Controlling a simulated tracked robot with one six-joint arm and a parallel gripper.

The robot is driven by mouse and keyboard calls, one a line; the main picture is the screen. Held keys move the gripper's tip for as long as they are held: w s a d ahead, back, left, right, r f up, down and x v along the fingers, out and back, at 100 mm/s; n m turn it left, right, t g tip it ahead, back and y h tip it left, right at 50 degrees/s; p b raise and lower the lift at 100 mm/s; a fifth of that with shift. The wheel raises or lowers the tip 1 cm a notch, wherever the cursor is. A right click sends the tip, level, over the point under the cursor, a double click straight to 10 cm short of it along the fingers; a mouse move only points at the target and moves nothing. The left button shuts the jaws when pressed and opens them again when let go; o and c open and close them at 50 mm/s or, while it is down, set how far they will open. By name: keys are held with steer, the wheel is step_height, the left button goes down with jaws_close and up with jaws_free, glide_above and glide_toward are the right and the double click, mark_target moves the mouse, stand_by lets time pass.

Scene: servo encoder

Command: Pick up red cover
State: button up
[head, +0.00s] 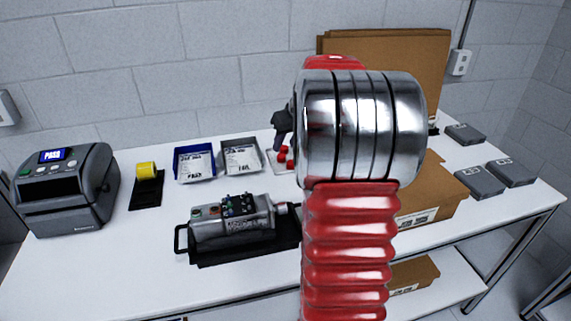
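Small red covers (282,157) sit on a light tray (271,164) at the back middle of the white table. My arm, a red ribbed link with a silver joint, stands in front and hides the tray's right side. A dark part of my gripper (283,122) shows at the left of the silver joint, above and behind the red covers in the picture. The fingertips cannot be made out clearly, so I cannot tell if it is open or shut. The servo encoder (232,222) lies in a black cradle (215,256) at the front middle.
A blue bin (194,163) and a grey bin (240,157) stand at the back. Cardboard boxes (430,205) and grey cases (480,181) are at the right. The front left of the table is clear.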

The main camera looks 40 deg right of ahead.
steer(key=d+f, duration=0.2)
steer(key=d, duration=0.4)
steer(key=shift+s+d+f, duration=0.25)
steer(key=shift+s+d, duration=0.05)
steer(key=shift+s, duration=0.05)
glide_toward(292, 163)
steer(key=shift+x, duration=1.7)
steer(key=shift+w, duration=0.15)
steer(key=shift+x, duration=2.5)
steer(key=c, duration=0.8)
